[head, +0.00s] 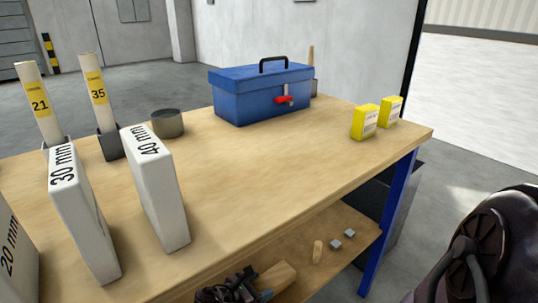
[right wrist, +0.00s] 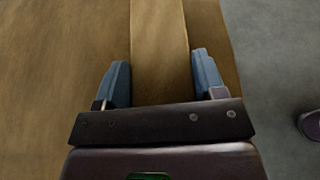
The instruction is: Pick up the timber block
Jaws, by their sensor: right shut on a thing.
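The timber block (head: 277,279) is a light wooden piece at the bottom of the head view, over the lower shelf. My right gripper (head: 244,283) is at its left end, shut on it. In the right wrist view the timber block (right wrist: 158,30) runs away from me between the two blue-grey fingers of the right gripper (right wrist: 161,62). The block's near end is hidden behind the gripper body. I cannot tell whether the block touches the shelf. My left gripper is not in view.
The workbench top (head: 260,165) is above, its front edge close to my right gripper. A blue leg (head: 388,222) stands at the right. White gauge blocks (head: 156,190) stand on top.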

